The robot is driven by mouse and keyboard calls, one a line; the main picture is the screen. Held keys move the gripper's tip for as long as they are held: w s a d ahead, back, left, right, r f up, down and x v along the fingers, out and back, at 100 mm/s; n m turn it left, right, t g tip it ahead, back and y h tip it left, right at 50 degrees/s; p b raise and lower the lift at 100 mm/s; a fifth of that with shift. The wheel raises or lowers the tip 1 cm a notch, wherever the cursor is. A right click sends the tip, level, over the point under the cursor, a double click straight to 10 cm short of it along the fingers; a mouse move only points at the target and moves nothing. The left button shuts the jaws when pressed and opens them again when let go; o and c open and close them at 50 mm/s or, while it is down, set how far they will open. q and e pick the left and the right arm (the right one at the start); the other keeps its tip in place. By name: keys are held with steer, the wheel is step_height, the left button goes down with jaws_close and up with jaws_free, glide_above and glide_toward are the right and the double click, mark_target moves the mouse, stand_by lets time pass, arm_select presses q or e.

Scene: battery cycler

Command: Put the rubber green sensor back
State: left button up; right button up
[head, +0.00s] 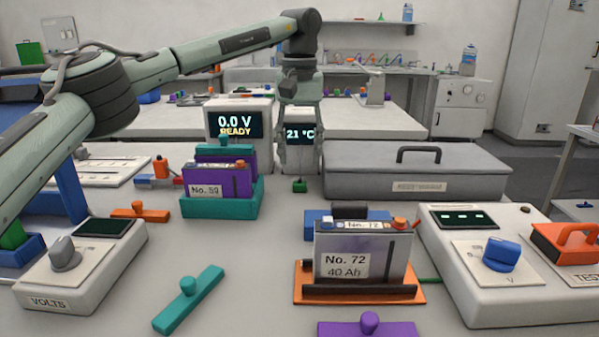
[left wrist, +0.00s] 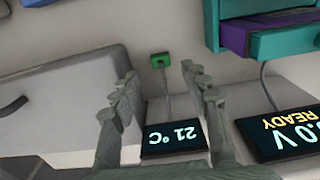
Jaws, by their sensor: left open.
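The small green sensor (head: 299,186) lies on the bench in front of the 21 °C display unit (head: 299,133). In the left wrist view the green sensor (left wrist: 160,60) shows a thin cable running towards the display (left wrist: 175,139). My left gripper (head: 299,164) points down in front of the display unit, above and close to the sensor. In the left wrist view my left gripper (left wrist: 160,73) is open and empty, with the sensor just beyond and between its fingertips. My right gripper is not in view.
A teal tray (head: 222,210) with battery No. 59 (head: 217,181) stands left of the sensor. A grey case (head: 415,175) is at its right. Battery No. 72 (head: 362,258) stands on an orange base (head: 304,285) nearer. Bare bench lies in front of the sensor.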

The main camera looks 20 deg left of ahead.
mark_target(300, 184)
arm_select(q)
step_height(300, 184, up, 6)
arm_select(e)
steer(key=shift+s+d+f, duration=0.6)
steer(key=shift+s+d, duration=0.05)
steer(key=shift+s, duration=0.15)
arm_select(q)
steer(key=shift+r, duration=0.1)
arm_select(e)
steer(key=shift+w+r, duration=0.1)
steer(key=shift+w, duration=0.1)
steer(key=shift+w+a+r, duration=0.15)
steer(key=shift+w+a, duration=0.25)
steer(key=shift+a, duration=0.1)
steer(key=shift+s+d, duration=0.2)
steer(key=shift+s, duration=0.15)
